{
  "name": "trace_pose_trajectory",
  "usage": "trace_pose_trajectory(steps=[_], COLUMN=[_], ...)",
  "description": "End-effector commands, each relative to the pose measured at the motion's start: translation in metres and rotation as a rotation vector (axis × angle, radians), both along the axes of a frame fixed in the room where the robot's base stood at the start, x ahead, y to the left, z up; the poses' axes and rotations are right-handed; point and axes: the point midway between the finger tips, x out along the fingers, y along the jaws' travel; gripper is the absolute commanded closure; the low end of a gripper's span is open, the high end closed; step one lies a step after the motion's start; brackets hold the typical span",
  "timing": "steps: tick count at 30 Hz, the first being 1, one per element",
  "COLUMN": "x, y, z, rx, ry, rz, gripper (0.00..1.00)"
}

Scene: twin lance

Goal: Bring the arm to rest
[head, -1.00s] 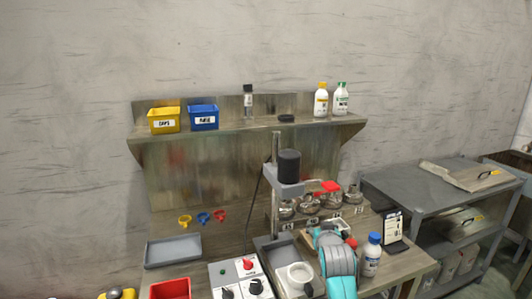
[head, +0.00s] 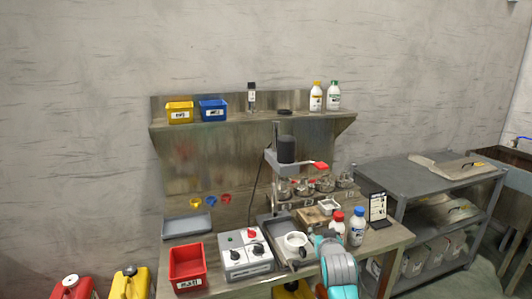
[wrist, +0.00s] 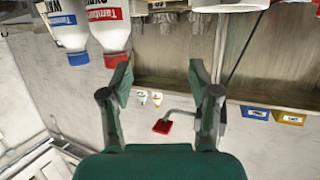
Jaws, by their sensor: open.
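My teal and grey arm (head: 338,268) shows at the bottom of the head view, in front of the bench's right part. My gripper (wrist: 158,78) is open in the wrist view, with its two dark green fingers well apart and nothing between them. In that upside-down view, a bottle with a red cap (wrist: 103,25) and one with a blue cap (wrist: 66,28) are beyond the fingers, to the left. In the head view the red-capped bottle (head: 337,224) and blue-capped bottle (head: 357,228) stand upright just behind my arm.
The bench holds a control box (head: 246,257), a red bin (head: 188,268), a grey tray (head: 187,226), a white bowl (head: 296,240) and a stand with a dark motor (head: 286,149). A grey cart (head: 420,174) is at the right. Yellow (head: 130,283) and red canisters (head: 72,288) stand front left.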

Motion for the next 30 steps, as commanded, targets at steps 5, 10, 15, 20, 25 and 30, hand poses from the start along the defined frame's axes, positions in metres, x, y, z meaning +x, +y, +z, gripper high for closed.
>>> trace_pose_trajectory(steps=[5, 10, 15, 20, 25, 30], x=[-0.013, -0.029, -0.053, -0.093, -0.150, -0.210], y=[0.000, -0.001, -0.001, -0.002, -0.003, -0.003], z=[-0.018, -0.039, -0.067, -0.108, -0.151, -0.184], rx=[-0.001, -0.003, -0.005, -0.008, -0.010, -0.009], ry=[0.000, 0.000, 0.000, 0.003, 0.000, -0.002], rz=[0.003, 0.008, 0.013, 0.021, 0.032, 0.042], gripper=[0.38, 0.38, 0.38, 0.38, 0.38, 0.38])
